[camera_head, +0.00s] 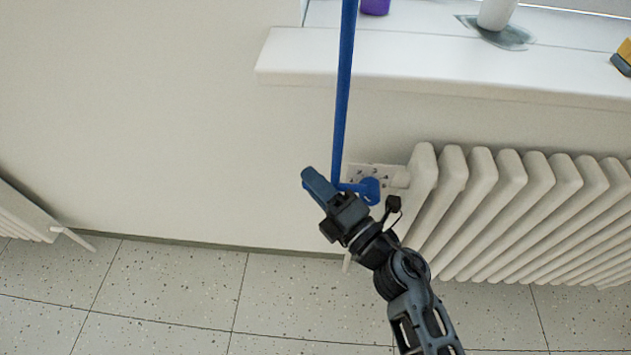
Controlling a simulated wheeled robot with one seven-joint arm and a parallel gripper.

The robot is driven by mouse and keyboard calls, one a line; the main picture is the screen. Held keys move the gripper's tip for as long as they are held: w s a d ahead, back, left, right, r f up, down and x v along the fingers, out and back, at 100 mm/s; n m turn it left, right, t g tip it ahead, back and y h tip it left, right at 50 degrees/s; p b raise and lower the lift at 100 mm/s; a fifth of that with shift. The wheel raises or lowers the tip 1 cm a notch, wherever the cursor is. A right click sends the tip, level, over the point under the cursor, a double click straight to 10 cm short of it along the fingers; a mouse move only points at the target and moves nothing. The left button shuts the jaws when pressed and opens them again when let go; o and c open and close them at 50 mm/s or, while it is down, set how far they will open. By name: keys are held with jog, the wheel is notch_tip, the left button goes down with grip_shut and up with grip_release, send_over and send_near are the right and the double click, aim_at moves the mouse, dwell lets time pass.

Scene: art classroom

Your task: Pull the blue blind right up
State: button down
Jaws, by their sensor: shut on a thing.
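A blue rod or cord (344,95) hangs from the top edge of the view, in front of the window sill and the wall. Its lower end meets a short blue crosspiece with a round blue knob (370,190) at its right. My gripper (318,186) is at this lower end, shut on the blue handle. The fingers hide part of the handle. The blind itself is above the view and does not show.
A white radiator (510,205) stands close to the right of my gripper, under the white window sill (430,62). On the sill are a purple object (375,6), a white container (495,13) and a yellow and dark object (622,60). The wall at left is clear.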

notch_tip(320, 180, up, 15)
jog(key=p, duration=1.4)
jog(key=c, duration=1.1)
grip_release()
jog(key=shift+f, duration=0.1)
jog(key=v, duration=0.8)
jog(key=shift+c, duration=0.3)
